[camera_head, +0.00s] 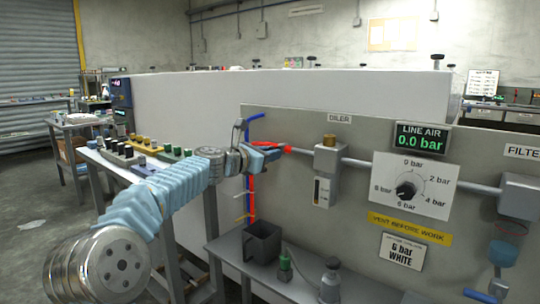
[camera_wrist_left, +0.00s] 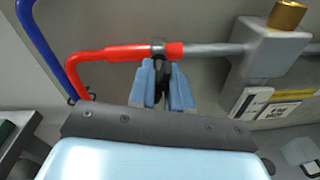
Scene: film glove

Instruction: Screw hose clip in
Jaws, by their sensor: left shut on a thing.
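My left gripper (camera_head: 268,153) is shut at the hose clip, its light-blue fingers on both sides of a dark part below the pipe in the left wrist view (camera_wrist_left: 161,88). The hose clip (camera_wrist_left: 157,47) is a narrow metal band around the end of the red hose (camera_wrist_left: 112,53). The red hose end lies in line with the grey pipe (camera_wrist_left: 214,49). The clip's screw is mostly hidden between the fingers. In the head view the red hose end (camera_head: 285,148) shows just beyond my fingers. My right gripper is not clearly seen.
The pipe enters the oiler (camera_head: 327,162) on the grey panel. The line air display (camera_head: 421,138) reads 0.0 bar. A blue hose (camera_wrist_left: 38,48) hangs left of the red one. Light-blue parts (camera_head: 503,252) show at lower right.

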